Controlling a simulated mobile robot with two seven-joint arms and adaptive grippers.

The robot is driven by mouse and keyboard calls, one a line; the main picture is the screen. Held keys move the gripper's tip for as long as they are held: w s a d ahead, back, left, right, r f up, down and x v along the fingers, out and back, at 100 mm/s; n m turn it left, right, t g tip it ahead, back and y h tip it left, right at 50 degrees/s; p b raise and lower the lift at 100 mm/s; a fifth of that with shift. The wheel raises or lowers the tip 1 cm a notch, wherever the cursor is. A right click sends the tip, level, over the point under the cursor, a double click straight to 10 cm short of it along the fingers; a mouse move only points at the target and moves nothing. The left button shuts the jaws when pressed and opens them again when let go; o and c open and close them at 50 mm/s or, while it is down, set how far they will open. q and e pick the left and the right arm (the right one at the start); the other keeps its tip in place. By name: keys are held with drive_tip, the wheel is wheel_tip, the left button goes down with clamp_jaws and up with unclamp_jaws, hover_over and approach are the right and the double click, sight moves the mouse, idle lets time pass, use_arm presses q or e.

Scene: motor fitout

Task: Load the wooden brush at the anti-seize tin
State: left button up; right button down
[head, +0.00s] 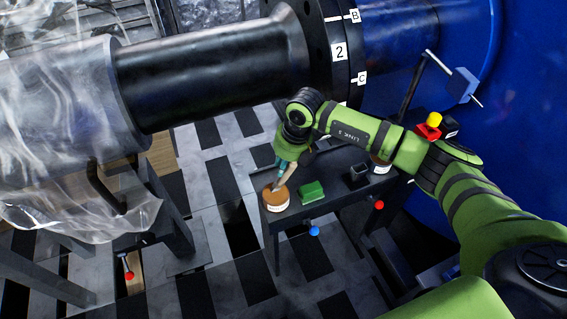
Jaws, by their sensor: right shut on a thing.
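The anti-seize tin (276,199), round with a copper-brown top and a pale side, stands at the left end of a small dark table. My right gripper (281,166) is above the tin and points down. It is shut on the wooden brush (285,178), which is tilted, with its lower end at the tin's brown surface. Whether the bristles touch the contents is too small to tell. My left gripper is not in view.
The dark table (295,216) also holds a green block (311,191), a small black block (358,175) and another tin (380,166). A large black shaft (215,75) and flange lie behind. Plastic sheeting (50,130) hangs at left. A blue housing (520,130) stands at right.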

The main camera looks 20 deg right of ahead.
drive_tip(key=shift+s+f+b, duration=0.1)
drive_tip(key=shift+f+b, duration=0.35)
drive_tip(key=shift+f, duration=0.1)
idle(1.2)
drive_tip(key=shift+r, duration=0.1)
drive_tip(key=shift+w+a+p+v, duration=0.2)
drive_tip(key=shift+p+v, duration=0.65)
drive_tip(key=shift+v, duration=0.3)
drive_tip(key=shift+w+a+p+v, duration=0.15)
drive_tip(key=shift+p+v, duration=0.65)
drive_tip(key=shift+v, duration=0.35)
drive_tip(key=shift+w+a+p+v, duration=0.2)
drive_tip(key=shift+p+v, duration=0.65)
drive_tip(key=shift+v, duration=0.25)
drive_tip(key=shift+r, duration=0.15)
drive_tip(key=shift+w, duration=0.1)
